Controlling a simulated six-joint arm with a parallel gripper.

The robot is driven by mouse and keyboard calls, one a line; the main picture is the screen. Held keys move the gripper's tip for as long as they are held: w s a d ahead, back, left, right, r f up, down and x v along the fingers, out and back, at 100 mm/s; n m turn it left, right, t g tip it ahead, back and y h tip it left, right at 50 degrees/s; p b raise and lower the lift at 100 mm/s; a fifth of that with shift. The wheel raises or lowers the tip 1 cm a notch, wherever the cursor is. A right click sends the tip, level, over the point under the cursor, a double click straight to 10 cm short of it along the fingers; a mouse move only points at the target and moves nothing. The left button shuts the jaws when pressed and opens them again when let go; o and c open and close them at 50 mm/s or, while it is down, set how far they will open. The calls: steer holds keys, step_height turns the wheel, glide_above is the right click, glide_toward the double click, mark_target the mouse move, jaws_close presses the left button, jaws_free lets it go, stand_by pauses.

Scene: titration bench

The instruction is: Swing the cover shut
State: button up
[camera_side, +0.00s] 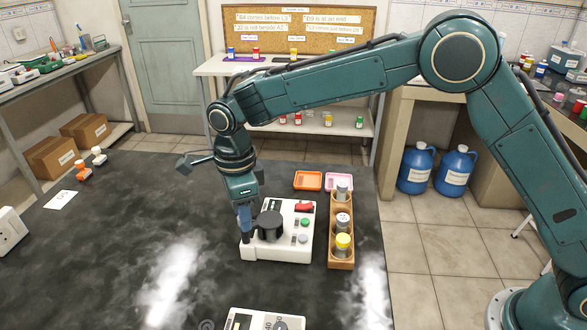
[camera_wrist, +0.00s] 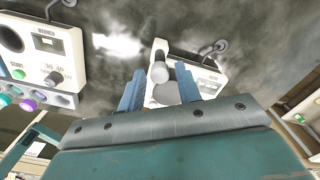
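A white bench device (camera_side: 278,250) stands on the dark bench top in the side view. A round dark part (camera_side: 270,226) rises from its left half; I cannot tell for sure whether this is the cover. My gripper (camera_side: 244,226) points down at the left edge of the device, close beside the dark part; I cannot tell if it touches. In the wrist view, my two blue fingers (camera_wrist: 165,88) are spread apart. Between and beyond them is a white device (camera_wrist: 160,48) with rounded grey parts (camera_wrist: 164,94). No hinge is clear.
A wooden rack (camera_side: 341,258) with several capped containers stands right of the device. Orange (camera_side: 308,180) and pink (camera_side: 338,181) trays lie behind. Another white device (camera_side: 262,319) is at the front edge.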

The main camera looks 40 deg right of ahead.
steer(key=o, duration=0.7)
steer(key=shift+r, duration=0.1)
steer(key=shift+r, duration=3.35)
